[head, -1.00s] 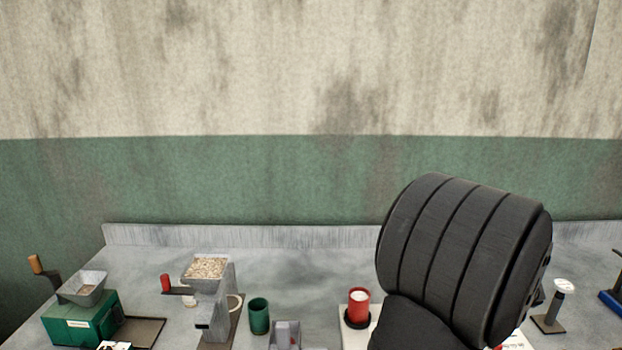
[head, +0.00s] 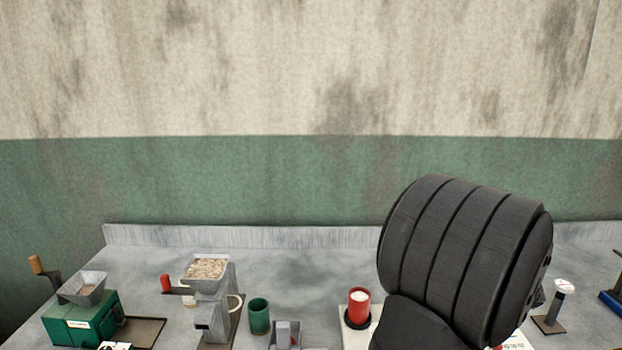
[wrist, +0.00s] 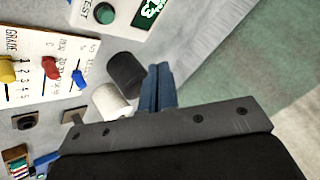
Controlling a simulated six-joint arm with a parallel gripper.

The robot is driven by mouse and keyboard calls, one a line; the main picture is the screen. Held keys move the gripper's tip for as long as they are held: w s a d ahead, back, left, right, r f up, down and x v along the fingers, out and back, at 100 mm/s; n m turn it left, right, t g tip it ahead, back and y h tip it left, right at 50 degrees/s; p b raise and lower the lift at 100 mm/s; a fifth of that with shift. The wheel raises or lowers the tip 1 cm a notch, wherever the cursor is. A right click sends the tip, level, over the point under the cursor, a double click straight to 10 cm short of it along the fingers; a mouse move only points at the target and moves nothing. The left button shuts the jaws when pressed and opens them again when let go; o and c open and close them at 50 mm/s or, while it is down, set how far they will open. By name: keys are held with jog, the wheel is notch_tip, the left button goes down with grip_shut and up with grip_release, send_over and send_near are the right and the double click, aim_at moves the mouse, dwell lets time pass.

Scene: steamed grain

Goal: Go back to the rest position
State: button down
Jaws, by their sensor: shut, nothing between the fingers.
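My gripper (wrist: 159,88) shows in the wrist view with its two blue-grey fingers together and nothing between them. It is above the worktop, near a white cylinder (wrist: 112,103) and a black cylinder (wrist: 125,75); whether it touches either cannot be told. In the head view a large black ribbed part of my arm fills the lower right, and the gripper is not visible there.
On the worktop (head: 300,262) stand a green mill (head: 80,320), a grey mill with grain in its hopper (head: 206,270), a green cup (head: 259,316) and a red cup (head: 359,307). The wrist view shows a panel with coloured knobs (wrist: 50,67).

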jog(key=a+f+n+g, duration=0.1)
jog(key=a+f+g, duration=0.1)
jog(key=a, duration=0.1)
jog(key=a+f+n+g, duration=0.2)
jog(key=a, duration=0.2)
jog(key=w+a+f+n+g+y, duration=0.1)
jog(key=a+n+g, duration=0.1)
jog(key=a, duration=0.1)
jog(key=shift+a+f, duration=0.25)
jog(key=shift+f, duration=0.15)
jog(key=a, duration=0.1)
jog(key=f+n+g, duration=0.1)
jog(key=a+n+g+h, duration=0.1)
jog(key=shift+s+a+f, duration=0.25)
jog(key=shift+a, duration=0.05)
jog(key=shift+a+f+n+g+h, duration=0.1)
jog(key=shift+a+n+g+h, duration=0.15)
jog(key=shift+g+h, duration=0.2)
notch_tip(320, 180, up, 6)
jog(key=shift+d+f, duration=0.1)
jog(key=shift+f, duration=0.1)
jog(key=d, duration=0.8)
jog(key=f, duration=0.5)
jog(key=shift+s+d+f, duration=0.15)
jog(key=shift+s+f, duration=0.15)
jog(key=shift+f, duration=0.05)
jog(key=shift+r, duration=1.05)
